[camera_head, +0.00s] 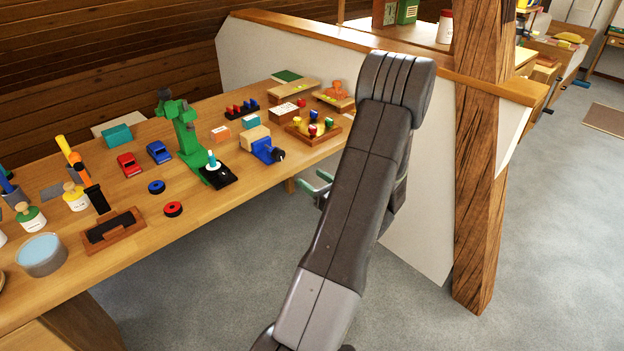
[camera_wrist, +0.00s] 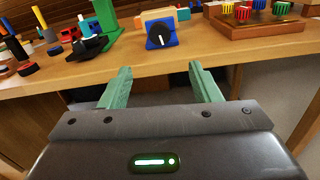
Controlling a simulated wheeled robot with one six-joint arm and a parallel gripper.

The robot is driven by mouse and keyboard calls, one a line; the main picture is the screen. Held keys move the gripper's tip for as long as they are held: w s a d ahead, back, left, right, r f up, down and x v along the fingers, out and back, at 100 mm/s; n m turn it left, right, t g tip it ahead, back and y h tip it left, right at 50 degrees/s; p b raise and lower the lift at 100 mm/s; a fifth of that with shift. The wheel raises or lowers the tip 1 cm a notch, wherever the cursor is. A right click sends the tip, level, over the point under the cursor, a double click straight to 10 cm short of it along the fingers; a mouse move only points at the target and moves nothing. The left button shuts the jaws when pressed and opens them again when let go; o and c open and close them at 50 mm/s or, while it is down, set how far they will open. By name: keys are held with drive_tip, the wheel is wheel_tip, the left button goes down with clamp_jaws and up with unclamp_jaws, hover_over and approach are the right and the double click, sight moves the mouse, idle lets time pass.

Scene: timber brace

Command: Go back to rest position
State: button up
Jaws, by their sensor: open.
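My gripper (camera_wrist: 159,88) is open and empty in the wrist view, its two green fingers apart and pointing toward the front edge of the workbench (camera_wrist: 270,50). In the head view my arm rises from the bottom, and the green fingers of my gripper (camera_head: 318,187) show partly to its left, beside the bench's right end. The rest of the gripper is hidden behind my arm. No object is between the fingers.
The workbench (camera_head: 240,185) holds a green stand (camera_head: 186,135), a blue device with a black knob (camera_head: 266,150), a wooden tray of colored pegs (camera_head: 313,130) and toy cars. A timber post (camera_head: 478,180) stands right of my arm. Grey floor (camera_head: 560,230) lies open beyond it.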

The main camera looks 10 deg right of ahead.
sight(281, 157)
drive_tip(key=x, duration=1.4)
drive_tip(key=shift+w+a, duration=0.1)
drive_tip(key=shift+a, duration=0.05)
drive_tip(key=shift+d+n+p, duration=0.2)
drive_tip(key=shift+n+p, duration=0.25)
drive_tip(key=shift+n, duration=0.05)
